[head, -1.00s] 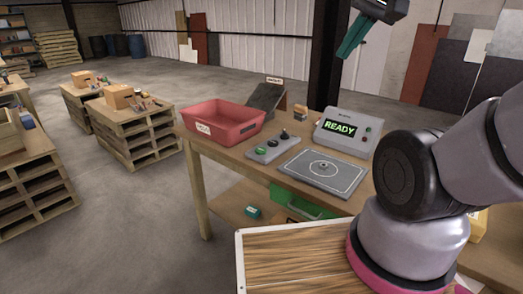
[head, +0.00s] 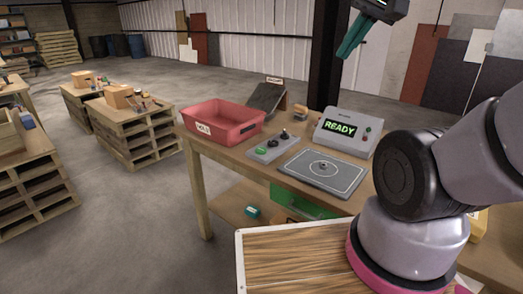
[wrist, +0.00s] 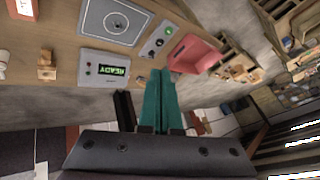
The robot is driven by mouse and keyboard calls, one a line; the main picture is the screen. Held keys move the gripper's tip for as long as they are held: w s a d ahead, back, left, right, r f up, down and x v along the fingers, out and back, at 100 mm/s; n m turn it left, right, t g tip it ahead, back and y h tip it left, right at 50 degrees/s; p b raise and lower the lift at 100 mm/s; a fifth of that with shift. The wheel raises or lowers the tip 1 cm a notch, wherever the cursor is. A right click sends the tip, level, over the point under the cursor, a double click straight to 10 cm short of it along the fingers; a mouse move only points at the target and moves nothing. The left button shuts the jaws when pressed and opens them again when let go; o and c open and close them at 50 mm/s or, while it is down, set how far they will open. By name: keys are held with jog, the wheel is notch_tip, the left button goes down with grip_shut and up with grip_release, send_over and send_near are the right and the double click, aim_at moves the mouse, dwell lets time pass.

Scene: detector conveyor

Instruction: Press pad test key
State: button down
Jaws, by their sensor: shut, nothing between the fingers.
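A grey key panel (head: 274,145) lies on the wooden table, with a green key (head: 262,151) at its near end and dark round controls behind it. A dark grey pad (head: 322,172) with a ring marking and a small knob lies to its right. Behind the pad stands a grey box (head: 348,133) whose screen reads READY. My gripper (head: 345,55) is shut and empty, high above the back of the table. In the wrist view its teal fingers (wrist: 158,75) lie together, apart from the panel (wrist: 158,40), pad (wrist: 115,22) and box (wrist: 105,69).
A red bin (head: 222,124) stands left of the panel. A dark sloped ramp (head: 266,97) stands behind it. A dark post (head: 323,60) rises behind the table. Pallet stacks (head: 137,134) stand to the left, with open floor between.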

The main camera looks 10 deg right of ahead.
jog(key=w+a+f, duration=0.2)
jog(key=w+f, duration=0.1)
jog(key=w, duration=0.9)
jog(key=m+t+y, duration=0.1)
send_over(262, 151)
notch_tip(262, 151, down, 26)
jog(key=shift+a+f, duration=0.1)
jog(key=shift+f, duration=0.45)
jog(key=shift+f, duration=4.4)
jog(key=shift+f, duration=0.15)
jog(key=shift+f, duration=0.25)
